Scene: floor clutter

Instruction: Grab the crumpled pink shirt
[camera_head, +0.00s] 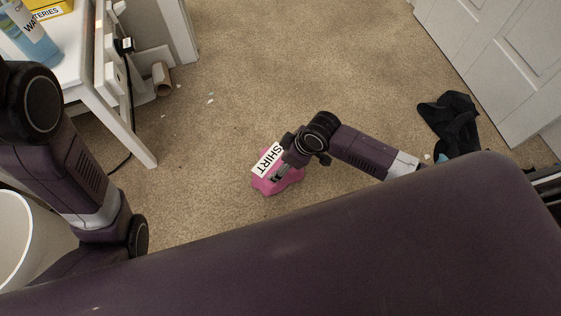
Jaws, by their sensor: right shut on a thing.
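The crumpled pink shirt (266,187) lies on the carpet near the middle of the view, with a white label reading "SHIRT" on it. My right gripper (281,174) reaches down onto the shirt's right side from the right. It is shut on the shirt, though its fingertips are partly hidden against the pink cloth. The shirt appears to be at floor level; I cannot tell whether it is lifted. My left arm comes in at the left edge, and its gripper is not visible.
A white table (85,75) at the upper left holds a blue bottle (32,42) and a yellow box (45,8). A white bin (14,240) stands at the lower left. Black cloth (452,122) lies at the right, near a white door (497,60). Carpet beyond the shirt is mostly clear.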

